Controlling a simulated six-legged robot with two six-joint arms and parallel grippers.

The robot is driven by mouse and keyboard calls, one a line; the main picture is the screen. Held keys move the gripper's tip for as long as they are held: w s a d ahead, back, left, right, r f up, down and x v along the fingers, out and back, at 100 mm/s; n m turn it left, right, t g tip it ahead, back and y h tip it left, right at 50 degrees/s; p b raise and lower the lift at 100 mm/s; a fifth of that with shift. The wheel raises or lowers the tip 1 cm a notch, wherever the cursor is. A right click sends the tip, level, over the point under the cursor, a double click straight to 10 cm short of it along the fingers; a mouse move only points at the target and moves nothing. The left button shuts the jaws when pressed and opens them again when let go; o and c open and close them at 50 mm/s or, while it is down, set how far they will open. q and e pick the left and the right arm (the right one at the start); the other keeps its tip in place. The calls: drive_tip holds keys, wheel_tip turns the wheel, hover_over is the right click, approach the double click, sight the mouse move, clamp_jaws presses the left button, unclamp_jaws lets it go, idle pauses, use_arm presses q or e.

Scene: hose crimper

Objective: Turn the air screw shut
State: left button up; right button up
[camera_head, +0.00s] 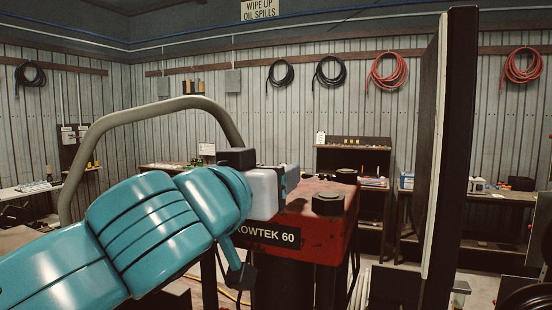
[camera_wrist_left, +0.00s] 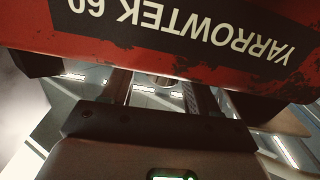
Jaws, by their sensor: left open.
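The red crimper body (camera_head: 315,222) stands mid-picture in the head view, with a black label on its front. In the left wrist view the same red body (camera_wrist_left: 200,72) fills the top, its YARROWTEK 60 label upside down. A dark hexagonal cap (camera_head: 328,204) sits on its top. I cannot pick out the air screw for certain in either view. My left gripper (camera_head: 291,179) is beside the crimper's upper left, partly hidden behind my teal wrist. In the left wrist view the gripper (camera_wrist_left: 155,84) is open, its fingers apart with nothing seen between them. My right gripper is out of view.
A bent grey tube (camera_head: 150,104) arches behind my left arm. A tall dark panel (camera_head: 452,150) stands close on the right. A shelf unit (camera_head: 353,158) and benches line the back wall, where several coiled hoses hang.

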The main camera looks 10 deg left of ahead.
use_arm(q)
drive_tip(key=shift+w+a+f, duration=0.1)
drive_tip(key=shift+w+a, duration=0.05)
drive_tip(key=shift+w, duration=0.65)
drive_tip(key=shift+s, duration=0.15)
drive_tip(key=shift+s+d, duration=0.15)
drive_tip(key=shift+d, duration=0.05)
drive_tip(key=shift+c, duration=0.6)
drive_tip(key=shift+a, duration=0.15)
drive_tip(key=c, duration=0.8)
drive_tip(key=shift+f+b, duration=0.1)
drive_tip(key=shift+b, duration=0.2)
drive_tip(key=n+y+b, duration=0.1)
drive_tip(key=b, duration=0.1)
drive_tip(key=n+y+b, duration=0.1)
drive_tip(key=y+b, duration=0.1)
drive_tip(key=shift+d+f, duration=0.15)
drive_tip(key=shift+d, duration=0.1)
drive_tip(key=shift+c, duration=0.2)
drive_tip(key=shift+n+y, duration=0.5)
drive_tip(key=shift+y, duration=0.3)
drive_tip(key=shift+a+r+n+y, duration=0.15)
drive_tip(key=shift+n+y, duration=0.2)
drive_tip(key=shift+y, duration=0.3)
drive_tip(key=shift+r+n+y, duration=0.15)
drive_tip(key=shift+n+y, duration=0.2)
drive_tip(key=shift+y, duration=0.3)
